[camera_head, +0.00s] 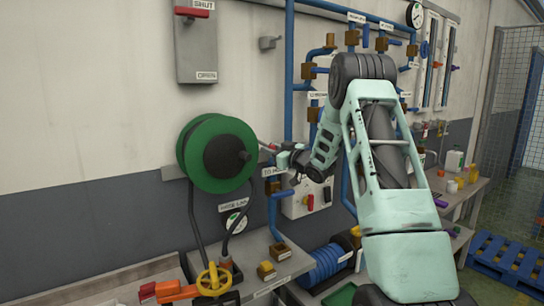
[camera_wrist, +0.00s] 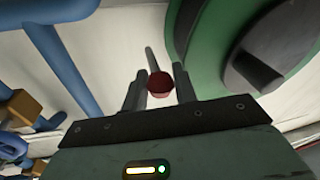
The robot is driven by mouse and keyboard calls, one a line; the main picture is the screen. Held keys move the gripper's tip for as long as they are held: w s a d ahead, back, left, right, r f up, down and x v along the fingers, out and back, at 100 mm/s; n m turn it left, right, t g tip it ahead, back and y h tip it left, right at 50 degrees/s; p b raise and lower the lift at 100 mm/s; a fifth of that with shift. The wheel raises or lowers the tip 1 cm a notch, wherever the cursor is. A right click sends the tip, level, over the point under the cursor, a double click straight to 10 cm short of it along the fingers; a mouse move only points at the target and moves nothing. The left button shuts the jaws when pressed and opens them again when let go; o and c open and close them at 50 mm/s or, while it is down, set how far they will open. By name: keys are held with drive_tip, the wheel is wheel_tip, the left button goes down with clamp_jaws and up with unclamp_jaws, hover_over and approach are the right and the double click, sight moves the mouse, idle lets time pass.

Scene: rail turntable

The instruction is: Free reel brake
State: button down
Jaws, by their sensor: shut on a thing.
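The green reel (camera_head: 239,128) with its dark hub is mounted on the wall left of centre, and its green rim also fills the upper right of the wrist view (camera_wrist: 210,50). A brake lever with a red knob (camera_wrist: 159,82) and a grey rod sticks out beside the reel's right side. In the head view its red end (camera_head: 266,146) shows small at my gripper's tip. My gripper (camera_head: 277,149) comes in from the right and is shut on the red knob, which sits between the two fingers in the wrist view. The lever's base is partly hidden.
Blue pipes (camera_head: 289,60) run up the wall behind my arm. A grey box with a red handle (camera_head: 196,12) hangs above the reel. A yellow valve wheel (camera_head: 213,279) stands below on the bench. A dark hose hangs from the reel. A blue pallet (camera_head: 505,262) lies at right.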

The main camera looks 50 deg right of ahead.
wheel_tip(320, 180, down, 6)
drive_tip(key=w+n+t+b, duration=0.1)
drive_tip(key=t+b, duration=0.3)
drive_tip(key=b, duration=1.4)
drive_tip(key=shift+w+d+f+b, duration=0.25)
drive_tip(key=shift+w+b, duration=0.05)
drive_tip(key=shift+w, duration=0.25)
drive_tip(key=c, duration=1.1)
unclamp_jaws()
drive_tip(key=shift+w+r, duration=0.1)
drive_tip(key=shift+c, duration=0.2)
drive_tip(key=shift+r, duration=0.1)
